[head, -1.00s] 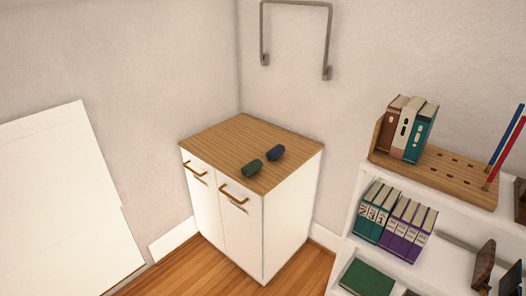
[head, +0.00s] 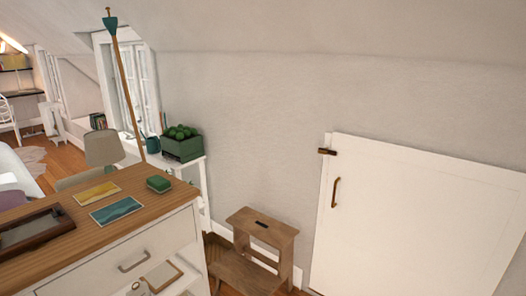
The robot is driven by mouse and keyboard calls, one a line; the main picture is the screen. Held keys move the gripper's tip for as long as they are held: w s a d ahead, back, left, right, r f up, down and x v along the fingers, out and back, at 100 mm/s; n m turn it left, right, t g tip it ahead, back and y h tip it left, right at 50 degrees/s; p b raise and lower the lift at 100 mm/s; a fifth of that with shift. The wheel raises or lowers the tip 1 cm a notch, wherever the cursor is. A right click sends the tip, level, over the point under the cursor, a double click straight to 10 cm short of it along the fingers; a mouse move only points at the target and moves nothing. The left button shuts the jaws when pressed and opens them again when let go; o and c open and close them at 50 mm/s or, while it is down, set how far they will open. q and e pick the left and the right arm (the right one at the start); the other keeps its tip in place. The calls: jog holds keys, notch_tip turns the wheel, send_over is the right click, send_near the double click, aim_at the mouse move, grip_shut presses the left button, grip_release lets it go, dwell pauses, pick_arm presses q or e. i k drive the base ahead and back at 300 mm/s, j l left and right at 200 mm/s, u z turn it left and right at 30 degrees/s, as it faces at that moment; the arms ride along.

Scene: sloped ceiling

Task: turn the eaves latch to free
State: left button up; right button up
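A low white eaves door (head: 420,225) is set in the wall at the right of the head view, and it looks closed. Its small brown latch (head: 327,151) sits at the upper left corner of the door and lies about level across the door's left edge. A brown curved handle (head: 335,192) is below the latch. Neither of my grippers shows in the head view.
A wooden step stool (head: 262,240) stands on the floor left of the door. A wood-topped dresser (head: 150,202) fills the lower left, with cards and a green box on top. A green crate (head: 182,146) is behind it.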

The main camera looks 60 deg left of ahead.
aim_at(324, 151)
jog(key=u, duration=1.65)
